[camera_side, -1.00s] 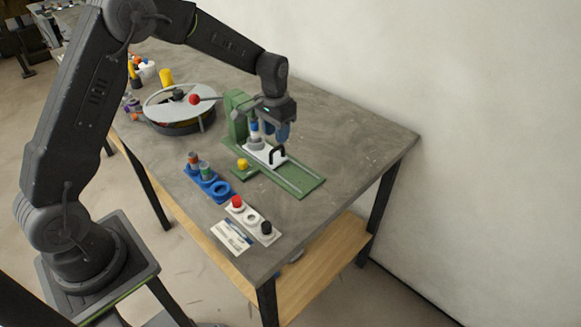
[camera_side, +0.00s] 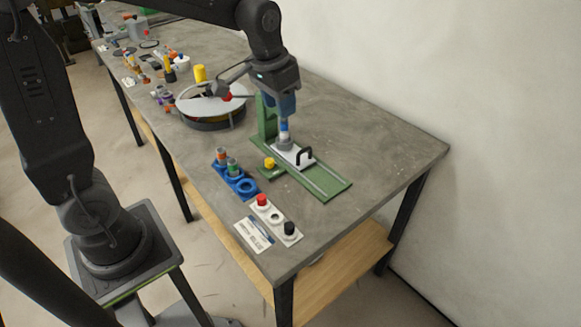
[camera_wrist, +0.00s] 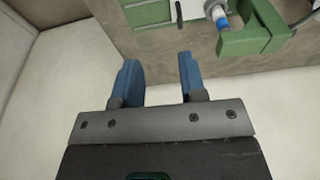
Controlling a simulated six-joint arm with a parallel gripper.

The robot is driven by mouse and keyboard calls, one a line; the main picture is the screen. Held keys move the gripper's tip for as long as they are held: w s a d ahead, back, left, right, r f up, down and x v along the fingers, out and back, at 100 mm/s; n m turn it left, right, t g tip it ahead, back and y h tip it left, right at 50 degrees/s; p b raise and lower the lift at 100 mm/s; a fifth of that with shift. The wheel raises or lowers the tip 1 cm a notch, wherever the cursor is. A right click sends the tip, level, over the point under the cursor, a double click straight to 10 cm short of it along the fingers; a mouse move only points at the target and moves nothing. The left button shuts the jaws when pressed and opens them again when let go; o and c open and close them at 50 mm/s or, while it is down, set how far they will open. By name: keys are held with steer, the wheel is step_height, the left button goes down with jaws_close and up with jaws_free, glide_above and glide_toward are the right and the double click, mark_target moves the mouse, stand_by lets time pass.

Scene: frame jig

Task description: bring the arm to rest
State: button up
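My gripper (camera_side: 284,105) is at the end of my raised arm, over the green jig (camera_side: 328,186) as the side view has it. In the wrist view my gripper (camera_wrist: 158,62) has its two blue fingers wide apart with nothing held between them. A blue-and-white cylinder (camera_side: 284,128) stands upright in a grey holder (camera_side: 283,143) on the jig. It also shows in the wrist view (camera_wrist: 218,15), past the fingers to the upper right. A white plate with a black handle (camera_side: 304,156) lies on the jig.
A round grey turntable (camera_side: 205,105) stands left of the jig. A blue holder (camera_side: 247,187) with small cylinders and a white button panel (camera_side: 272,217) are in front. The table's right end (camera_side: 400,155) is clear, beside a white wall (camera_side: 470,70).

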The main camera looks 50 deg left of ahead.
steer(key=s+d+r+t, duration=0.1)
steer(key=s, duration=0.8)
steer(key=s+d+r+t, duration=0.2)
steer(key=s, duration=0.6)
steer(key=shift+s, duration=0.4)
steer(key=shift+o, duration=0.4)
steer(key=shift+r, duration=0.15)
